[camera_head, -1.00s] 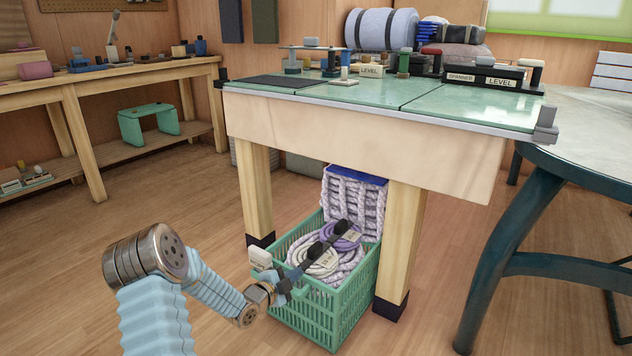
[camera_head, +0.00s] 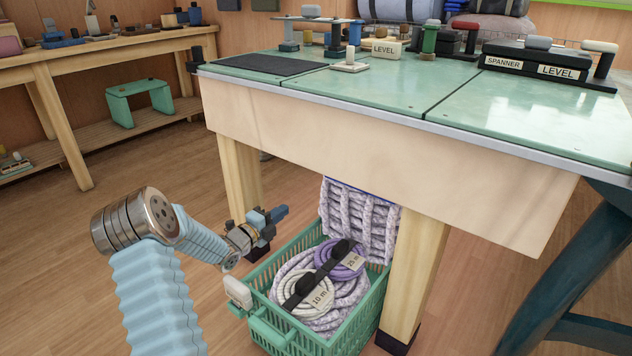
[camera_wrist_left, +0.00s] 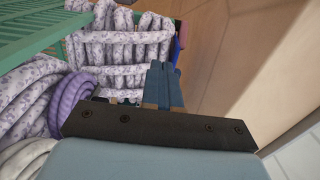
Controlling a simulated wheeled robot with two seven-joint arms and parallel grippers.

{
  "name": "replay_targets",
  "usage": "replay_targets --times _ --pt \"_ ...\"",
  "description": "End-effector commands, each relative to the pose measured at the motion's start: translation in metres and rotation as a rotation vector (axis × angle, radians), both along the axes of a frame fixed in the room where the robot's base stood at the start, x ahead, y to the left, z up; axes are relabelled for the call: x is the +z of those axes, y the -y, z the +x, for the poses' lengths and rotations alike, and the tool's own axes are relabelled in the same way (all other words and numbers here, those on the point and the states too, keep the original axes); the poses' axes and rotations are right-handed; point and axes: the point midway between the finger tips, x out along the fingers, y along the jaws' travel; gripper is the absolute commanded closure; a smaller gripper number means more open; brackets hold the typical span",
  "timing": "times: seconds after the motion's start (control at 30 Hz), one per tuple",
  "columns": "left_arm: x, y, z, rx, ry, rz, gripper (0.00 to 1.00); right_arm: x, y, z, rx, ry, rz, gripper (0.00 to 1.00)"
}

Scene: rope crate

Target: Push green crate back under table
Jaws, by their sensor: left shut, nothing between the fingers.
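The green crate (camera_head: 362,318) stands on the floor between the two front legs of the table (camera_head: 380,155), its near part sticking out in front of them. It holds coiled rope (camera_head: 325,312) with tags "10 m" and "25 m" and a stack of looped rope (camera_head: 358,212) at the back. A pale handle grip (camera_head: 238,291) is on its near left corner. My left gripper (camera_head: 272,215) is shut and empty above the crate's left side, beside the left leg. In the left wrist view its fingers (camera_wrist_left: 163,85) are together near the looped rope. My right gripper is out of view.
A workbench (camera_head: 70,130) is at the back left. Floor between workbench and crate is clear.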

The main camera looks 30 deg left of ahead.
Motion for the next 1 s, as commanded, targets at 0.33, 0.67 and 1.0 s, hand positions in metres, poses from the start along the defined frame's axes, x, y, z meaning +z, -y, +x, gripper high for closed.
replay_targets --times 0.33,0.67,1.0 --pt "-0.001 0.005 0.046 -0.002 0.003 -0.002 1.0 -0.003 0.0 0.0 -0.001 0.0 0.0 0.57" --pt "-0.001 0.009 0.113 0.0 0.001 -0.002 1.0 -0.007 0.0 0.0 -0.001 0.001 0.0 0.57" --pt "0.0 0.011 0.139 0.001 0.0 -0.002 1.0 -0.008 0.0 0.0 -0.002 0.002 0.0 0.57"
